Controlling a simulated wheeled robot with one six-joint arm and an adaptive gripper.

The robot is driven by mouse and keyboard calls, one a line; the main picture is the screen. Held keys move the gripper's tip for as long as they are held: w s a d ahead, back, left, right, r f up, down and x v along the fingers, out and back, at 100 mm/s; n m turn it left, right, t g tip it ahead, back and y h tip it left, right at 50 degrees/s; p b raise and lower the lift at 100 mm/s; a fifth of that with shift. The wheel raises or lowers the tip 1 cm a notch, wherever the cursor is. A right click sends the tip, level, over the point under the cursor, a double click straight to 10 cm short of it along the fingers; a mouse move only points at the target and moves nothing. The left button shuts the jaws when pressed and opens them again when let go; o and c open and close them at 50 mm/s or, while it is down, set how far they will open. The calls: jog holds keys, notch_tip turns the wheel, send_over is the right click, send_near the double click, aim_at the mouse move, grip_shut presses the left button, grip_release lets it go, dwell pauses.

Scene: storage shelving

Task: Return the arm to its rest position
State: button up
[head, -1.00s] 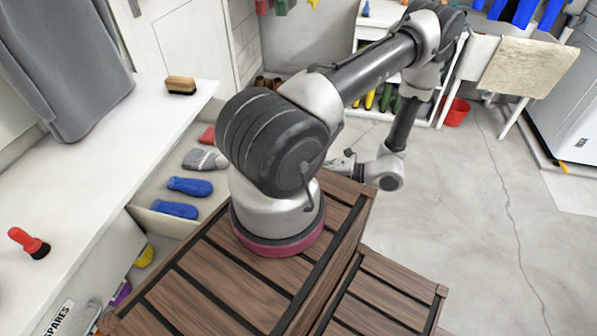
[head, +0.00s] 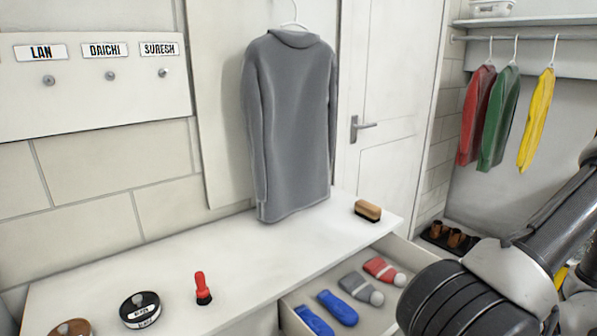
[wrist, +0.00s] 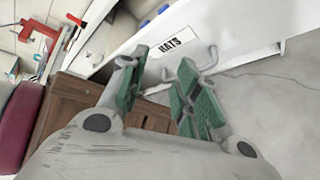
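My gripper (wrist: 157,82) shows in the wrist view. Its two green-padded fingers stand apart with nothing between them. Beyond the fingertips is a white drawer front labelled HATS (wrist: 172,43) with a metal handle; I cannot tell whether the fingers touch it. In the head view only links of my arm (head: 500,275) show, at the lower right, and the gripper is out of frame.
A white counter (head: 255,255) holds a wood-backed brush (head: 368,210), a red-handled brush (head: 202,287) and round tins (head: 140,309). A grey sweater (head: 290,120) hangs behind. Floor (wrist: 285,100) shows clear at right.

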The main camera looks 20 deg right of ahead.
jog(key=w+a+r+n+g+h, duration=0.2)
jog(key=w+a+r+n+g, duration=0.2)
jog(key=r+n, duration=0.6)
jog(key=w+a+r+n+g+h, duration=0.1)
jog(key=w+a+r+n+g, duration=0.35)
jog(key=r+n, duration=0.5)
jog(key=s+a+r+n+t+h, duration=0.1)
jog(key=a+r+n+h, duration=0.2)
jog(key=n, duration=0.7)
jog(key=a+r+n+t+h, duration=0.2)
jog(key=a+r+n+h, duration=0.1)
jog(key=a+r+n, duration=0.5)
notch_tip(320, 180, up, 3)
jog(key=shift+s+f+n, duration=0.1)
jog(key=shift+s+n, duration=0.3)
jog(key=shift+n, duration=0.75)
